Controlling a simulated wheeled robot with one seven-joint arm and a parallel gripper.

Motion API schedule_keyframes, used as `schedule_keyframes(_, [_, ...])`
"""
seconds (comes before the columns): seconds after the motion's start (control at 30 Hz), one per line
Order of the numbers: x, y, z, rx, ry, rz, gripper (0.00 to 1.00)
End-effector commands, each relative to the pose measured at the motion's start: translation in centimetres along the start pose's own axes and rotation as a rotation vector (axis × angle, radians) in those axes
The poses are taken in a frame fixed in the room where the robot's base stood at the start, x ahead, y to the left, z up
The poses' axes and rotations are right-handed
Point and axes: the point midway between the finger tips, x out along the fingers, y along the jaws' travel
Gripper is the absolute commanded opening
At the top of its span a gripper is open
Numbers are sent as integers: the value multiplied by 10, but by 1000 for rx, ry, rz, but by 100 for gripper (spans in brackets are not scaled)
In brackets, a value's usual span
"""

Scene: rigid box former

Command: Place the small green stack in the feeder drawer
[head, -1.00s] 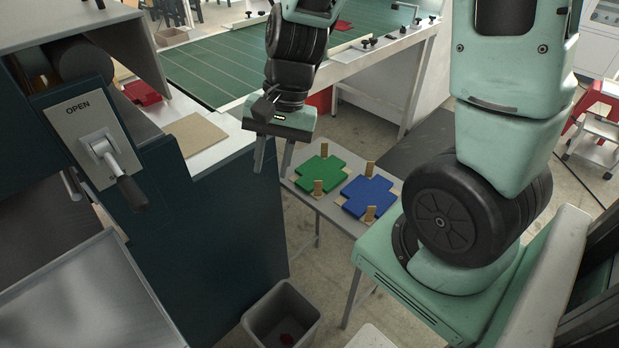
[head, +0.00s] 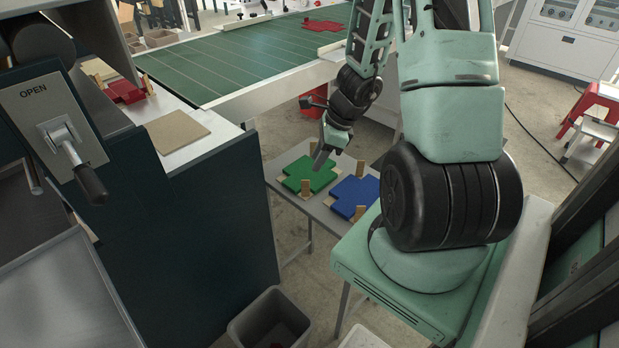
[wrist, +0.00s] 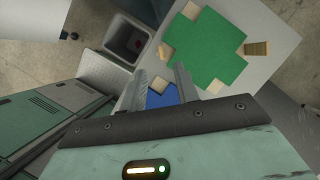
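The small green stack (head: 312,174) is a flat cross-shaped pile on a small grey table (head: 322,212), between wooden posts. It also shows in the wrist view (wrist: 207,48). A blue stack (head: 354,195) lies to its right. My gripper (head: 318,158) is over the green stack's far right side, pointing down. In the wrist view its two fingers (wrist: 160,72) are apart with nothing between them, and the green stack lies ahead and right. A grey metal tray surface (head: 75,290) at lower left may be the feeder drawer; I cannot tell.
A dark machine cabinet (head: 215,210) with an OPEN lever (head: 68,150) stands left of the table. A grey bin (head: 270,322) is on the floor below. A tan sheet (head: 178,131) and a red stack (head: 124,91) lie on the cabinet's top. A green conveyor (head: 225,62) runs behind.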

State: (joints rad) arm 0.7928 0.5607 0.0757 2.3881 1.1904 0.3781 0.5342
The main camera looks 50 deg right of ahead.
Motion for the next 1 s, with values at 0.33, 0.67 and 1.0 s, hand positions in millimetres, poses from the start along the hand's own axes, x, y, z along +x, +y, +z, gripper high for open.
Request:
schedule_keyframes(0.33, [48, 0, 0, -1, 0, 0, 31])
schedule_keyframes(0.67, [90, -1, -5, -2, 0, 2, 31])
schedule_keyframes(1.0, [100, -1, -3, -4, 0, 0, 31])
